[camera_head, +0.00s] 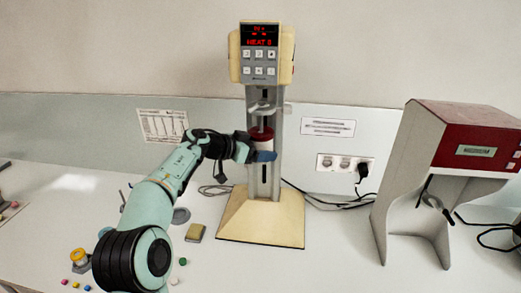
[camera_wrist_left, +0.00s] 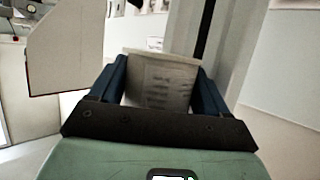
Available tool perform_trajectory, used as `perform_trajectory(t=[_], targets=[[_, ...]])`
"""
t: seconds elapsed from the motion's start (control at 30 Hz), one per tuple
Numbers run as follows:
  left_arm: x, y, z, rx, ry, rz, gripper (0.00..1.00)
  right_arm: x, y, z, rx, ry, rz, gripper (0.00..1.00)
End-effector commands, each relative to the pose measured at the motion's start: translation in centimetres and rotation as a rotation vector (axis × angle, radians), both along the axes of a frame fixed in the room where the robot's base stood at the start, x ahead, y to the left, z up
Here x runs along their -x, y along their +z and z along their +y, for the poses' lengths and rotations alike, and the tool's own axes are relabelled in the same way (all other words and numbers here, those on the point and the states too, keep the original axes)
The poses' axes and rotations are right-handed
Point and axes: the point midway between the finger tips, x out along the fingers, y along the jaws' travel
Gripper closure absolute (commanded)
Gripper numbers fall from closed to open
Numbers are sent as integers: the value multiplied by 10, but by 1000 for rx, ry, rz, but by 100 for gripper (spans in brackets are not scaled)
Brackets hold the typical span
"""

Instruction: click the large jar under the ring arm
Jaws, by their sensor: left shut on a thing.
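The large jar (camera_head: 264,135), white with a dark red lid, is upright in front of the cream mill's column (camera_head: 278,110). Its labelled side (camera_wrist_left: 160,82) shows between the fingers in the left wrist view. My left gripper (camera_head: 260,156) reaches in from the left, shut on the jar, with blue fingers (camera_wrist_left: 160,88) on both sides of it. The grey ring arm (camera_head: 262,106) sticks out from the column just above the lid. I cannot tell whether lid and ring touch. The jar's lower part is partly hidden by the gripper. My right gripper is not in view.
The mill's wide cream base (camera_head: 262,222) stands on the white table below the jar. A red and grey machine (camera_head: 465,140) stands at the right. A yellowish block (camera_head: 195,233) and small coloured pieces (camera_head: 75,284) lie at the left. Black cables run behind, to a wall socket (camera_head: 345,163).

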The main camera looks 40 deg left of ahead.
Motion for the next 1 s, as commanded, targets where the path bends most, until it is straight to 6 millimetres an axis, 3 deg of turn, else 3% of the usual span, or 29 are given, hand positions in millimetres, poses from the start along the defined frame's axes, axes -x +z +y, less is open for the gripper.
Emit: perform_trajectory(t=[0.47,1.0], targets=[[0,3,0,-1,0,-3,79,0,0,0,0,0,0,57],[0,19,0,-1,1,-2,79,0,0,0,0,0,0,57]])
